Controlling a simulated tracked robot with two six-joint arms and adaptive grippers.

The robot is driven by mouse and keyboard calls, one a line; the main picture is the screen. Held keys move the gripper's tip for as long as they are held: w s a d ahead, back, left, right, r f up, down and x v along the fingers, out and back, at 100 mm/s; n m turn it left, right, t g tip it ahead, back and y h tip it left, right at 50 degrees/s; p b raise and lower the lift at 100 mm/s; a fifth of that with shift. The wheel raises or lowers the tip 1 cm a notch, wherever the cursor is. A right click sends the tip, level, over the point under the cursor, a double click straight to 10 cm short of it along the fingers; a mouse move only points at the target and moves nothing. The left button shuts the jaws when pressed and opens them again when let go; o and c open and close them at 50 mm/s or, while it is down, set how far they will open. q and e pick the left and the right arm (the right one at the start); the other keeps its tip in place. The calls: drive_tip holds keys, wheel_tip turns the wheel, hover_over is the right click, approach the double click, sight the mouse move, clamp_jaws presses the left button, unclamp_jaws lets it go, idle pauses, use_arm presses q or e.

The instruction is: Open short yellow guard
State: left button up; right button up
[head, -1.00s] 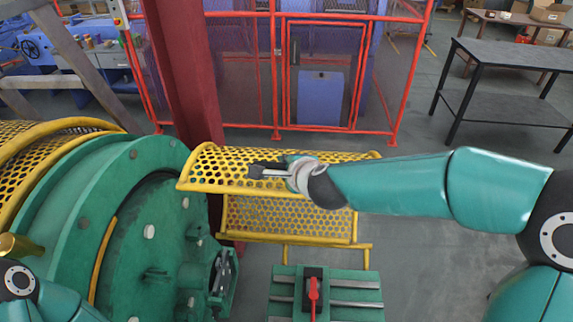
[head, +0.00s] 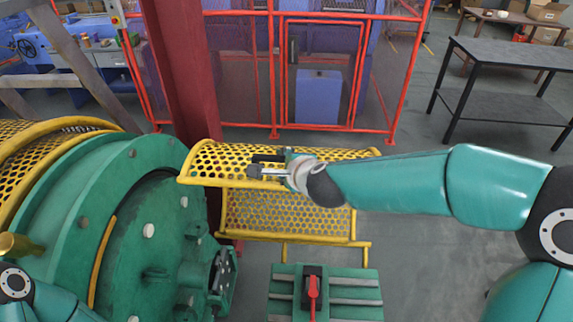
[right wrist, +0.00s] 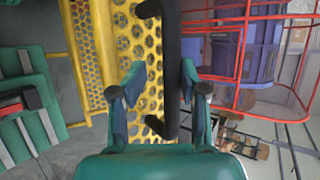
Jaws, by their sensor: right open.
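The short yellow guard (head: 215,167) is a curved perforated sheet with yellow edges, right of the big green drum housing in the head view. A lower flat perforated panel (head: 285,215) shows under it. My right gripper (head: 262,166) is over the guard's top. In the right wrist view, my right gripper (right wrist: 159,90) is open, with its fingers on either side of a black bar handle (right wrist: 170,60) in front of the yellow mesh. No grip on the handle shows. My left gripper is not in view; only part of my left arm shows at the lower left.
The green housing (head: 120,200) stands at the left. A dark red column (head: 190,75) rises behind the guard. A green slotted block with a red lever (head: 313,290) is in front. A red fence (head: 275,100) stands behind; a dark table (head: 500,60) is at the back right.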

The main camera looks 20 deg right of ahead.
drive_tip(key=v, duration=1.2)
drive_tip(key=shift+f, duration=0.1)
